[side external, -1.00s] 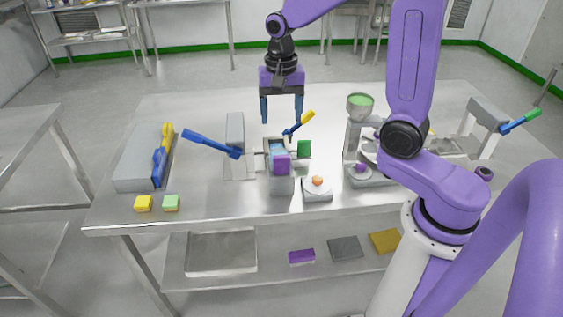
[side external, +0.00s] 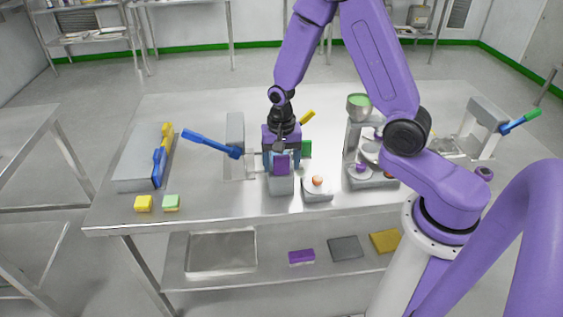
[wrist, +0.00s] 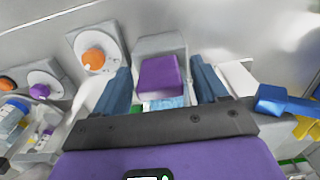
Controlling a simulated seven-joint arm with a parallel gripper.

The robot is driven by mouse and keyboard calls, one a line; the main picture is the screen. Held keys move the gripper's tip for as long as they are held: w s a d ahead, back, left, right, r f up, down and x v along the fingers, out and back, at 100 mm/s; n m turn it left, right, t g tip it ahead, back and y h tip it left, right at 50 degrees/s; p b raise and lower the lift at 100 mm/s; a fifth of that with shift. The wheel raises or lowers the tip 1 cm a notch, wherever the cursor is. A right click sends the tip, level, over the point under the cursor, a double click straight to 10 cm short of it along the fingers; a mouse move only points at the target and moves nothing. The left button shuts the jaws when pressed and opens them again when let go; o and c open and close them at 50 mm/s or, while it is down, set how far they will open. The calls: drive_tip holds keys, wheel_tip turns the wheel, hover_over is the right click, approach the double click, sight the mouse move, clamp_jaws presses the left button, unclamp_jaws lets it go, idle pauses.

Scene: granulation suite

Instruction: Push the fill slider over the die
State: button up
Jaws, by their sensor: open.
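A small grey press-like station stands mid-table in the side external view. A purple block (side external: 282,163) sits at the near end of its channel, above a grey base (side external: 281,185); it looks like the fill slider's block. In the wrist view the purple block (wrist: 160,76) shows with a light blue part (wrist: 165,103) close to it. My gripper (side external: 281,163) is open and lowered over the station, its blue fingers on either side of the block. In the wrist view the gripper (wrist: 166,82) shows gaps beside the block. The die is not clearly visible; my gripper covers much of the channel.
A blue lever (side external: 210,143) reaches out left of the station and a green plate (side external: 306,149) stands at its right. A white dial with an orange knob (side external: 317,181) is close at the front right. A machine with a green-filled hopper (side external: 359,106) stands further right.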

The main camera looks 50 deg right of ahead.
drive_tip(key=shift+f, duration=0.3)
drive_tip(key=shift+c, duration=0.3)
drive_tip(key=c, duration=1.1)
drive_tip(key=w+d, duration=0.7)
drive_tip(key=shift+w+r, duration=0.1)
drive_tip(key=shift+c, duration=0.2)
drive_tip(key=shift+d, duration=0.1)
drive_tip(key=o, duration=1.2)
